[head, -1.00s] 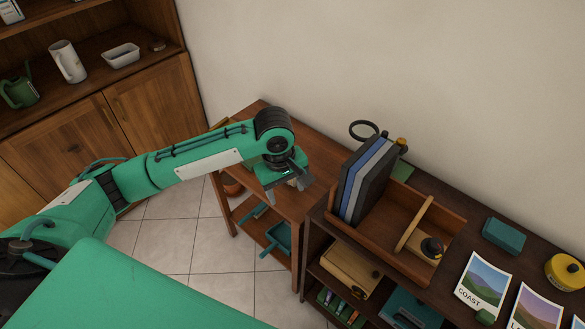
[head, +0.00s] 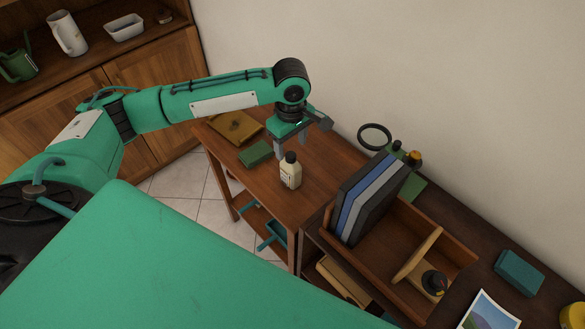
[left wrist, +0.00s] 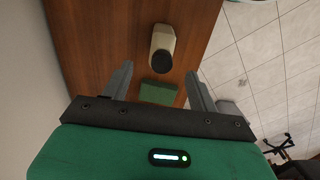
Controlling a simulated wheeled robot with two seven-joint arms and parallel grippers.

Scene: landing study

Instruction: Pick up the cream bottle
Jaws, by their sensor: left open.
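The cream bottle (head: 291,174) with a dark cap stands upright on the small wooden table (head: 243,176). In the left wrist view the bottle (left wrist: 163,42) shows beyond my fingertips, roughly midway between them, with its dark cap towards me. My left gripper (head: 292,146) is open and empty, above the table and just behind the bottle in the head view. Its two fingers also show apart in the left wrist view (left wrist: 160,80). They do not appear to touch the bottle. My right gripper is not in view.
A green block (head: 256,153) and a yellow-brown tray (head: 235,127) lie on the same table. To the right, a dark shelf unit bears a wooden box (head: 385,265) with upright folders (head: 372,198). A black ring (head: 374,136) stands near the wall.

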